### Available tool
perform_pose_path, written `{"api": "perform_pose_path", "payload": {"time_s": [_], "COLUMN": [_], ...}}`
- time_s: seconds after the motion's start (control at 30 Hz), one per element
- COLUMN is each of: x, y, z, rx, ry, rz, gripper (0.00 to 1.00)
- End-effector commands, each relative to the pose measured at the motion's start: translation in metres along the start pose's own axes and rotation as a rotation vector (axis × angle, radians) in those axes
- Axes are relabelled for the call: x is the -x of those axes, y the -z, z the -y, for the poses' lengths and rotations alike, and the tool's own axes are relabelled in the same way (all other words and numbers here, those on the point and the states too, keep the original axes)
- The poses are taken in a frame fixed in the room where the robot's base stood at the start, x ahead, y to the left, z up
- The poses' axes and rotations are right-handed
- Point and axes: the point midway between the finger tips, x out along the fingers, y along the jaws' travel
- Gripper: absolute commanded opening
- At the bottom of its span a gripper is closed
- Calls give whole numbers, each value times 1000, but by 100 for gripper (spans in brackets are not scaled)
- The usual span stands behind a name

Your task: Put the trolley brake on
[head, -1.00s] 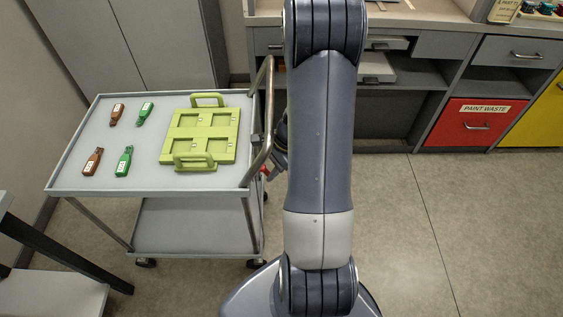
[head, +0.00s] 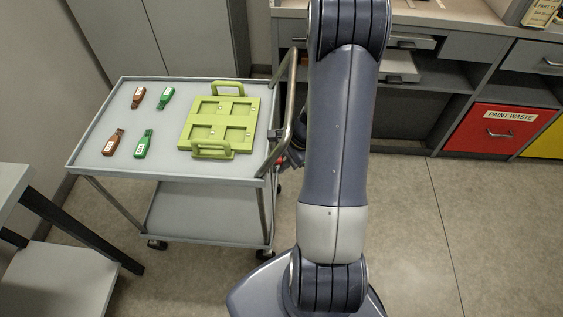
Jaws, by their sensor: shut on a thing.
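The grey trolley (head: 88,168) stands at left centre, with a bent metal push handle (head: 291,100) on its right end. A small red part (head: 281,161), apparently the brake lever, shows at the lower part of the handle, mostly covered. My gripper (head: 293,156) is at this red part, beside the handle and just left of my arm. It appears shut on the red lever; its fingertips are largely hidden by the handle and my arm. I cannot tell the lever's exact position.
On the trolley top lie a green frame (head: 217,121) with two handles, two brown tags (head: 114,143) and two green tags (head: 144,144). A grey table (head: 12,185) is at left. Cabinets with a red paint waste drawer (head: 498,132) stand behind. Floor at right is clear.

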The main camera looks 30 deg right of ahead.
Motion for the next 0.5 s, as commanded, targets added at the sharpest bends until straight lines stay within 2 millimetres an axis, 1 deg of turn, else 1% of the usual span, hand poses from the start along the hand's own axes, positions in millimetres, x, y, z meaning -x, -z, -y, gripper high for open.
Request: {"api": "perform_pose_path", "payload": {"time_s": [0.23,0.5], "x": [-2,-2], "y": [1,4], "z": [0,3], "rx": [7,61], "ry": [13,107], "rz": [-9,-80], "gripper": [0,0]}}
